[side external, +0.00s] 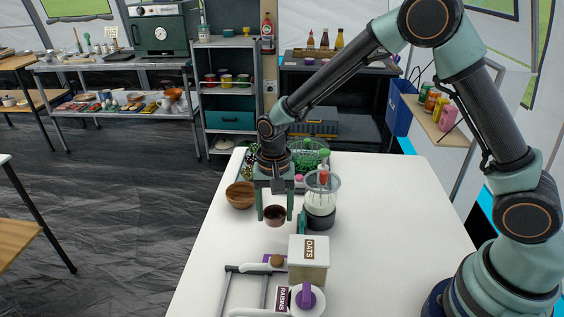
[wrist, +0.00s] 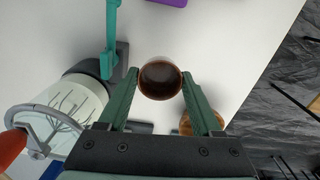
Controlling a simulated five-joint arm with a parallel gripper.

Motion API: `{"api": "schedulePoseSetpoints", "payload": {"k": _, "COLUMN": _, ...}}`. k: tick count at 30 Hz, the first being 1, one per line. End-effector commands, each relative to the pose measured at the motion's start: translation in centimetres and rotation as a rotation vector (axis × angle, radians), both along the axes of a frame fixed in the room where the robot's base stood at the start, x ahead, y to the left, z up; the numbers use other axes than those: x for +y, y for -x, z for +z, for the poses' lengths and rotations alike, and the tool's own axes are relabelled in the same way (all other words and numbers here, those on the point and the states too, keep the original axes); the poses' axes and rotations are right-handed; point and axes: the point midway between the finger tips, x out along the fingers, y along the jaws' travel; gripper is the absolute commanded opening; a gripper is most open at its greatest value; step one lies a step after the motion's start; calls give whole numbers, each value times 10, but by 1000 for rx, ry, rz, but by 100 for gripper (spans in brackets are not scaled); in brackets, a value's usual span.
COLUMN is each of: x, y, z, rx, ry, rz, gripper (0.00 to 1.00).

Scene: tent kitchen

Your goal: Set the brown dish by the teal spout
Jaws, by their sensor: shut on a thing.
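The brown dish (side external: 275,215) is a small round cup, dark inside. It sits between the two fingertips of my gripper (side external: 275,212), which is shut on it. The wrist view shows the dish (wrist: 160,80) from above, its rim touched by both fingers (wrist: 160,95). I cannot tell whether its base touches the table. The teal spout (side external: 302,222) is a slim upright piece just right of the dish; in the wrist view (wrist: 110,40) it is up and left of the dish, with a gap between them.
A clear jar with a red top (side external: 322,188) stands on a black base behind the spout. A wooden bowl (side external: 240,195) is left of my gripper. The white table's right side (side external: 400,230) is clear.

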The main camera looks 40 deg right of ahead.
Motion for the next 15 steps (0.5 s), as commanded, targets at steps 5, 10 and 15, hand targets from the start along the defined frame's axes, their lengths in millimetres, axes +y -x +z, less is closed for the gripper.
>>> {"api": "schedulePoseSetpoints", "payload": {"k": 5, "x": 0, "y": 1, "z": -21, "rx": 3, "ry": 0, "rz": 0, "gripper": 35}}
{"api": "schedulePoseSetpoints", "payload": {"k": 10, "x": 0, "y": 0, "z": -38, "rx": 1, "ry": 0, "rz": 0, "gripper": 35}}
{"api": "schedulePoseSetpoints", "payload": {"k": 15, "x": 0, "y": 0, "z": -39, "rx": -1, "ry": 0, "rz": 0, "gripper": 35}}
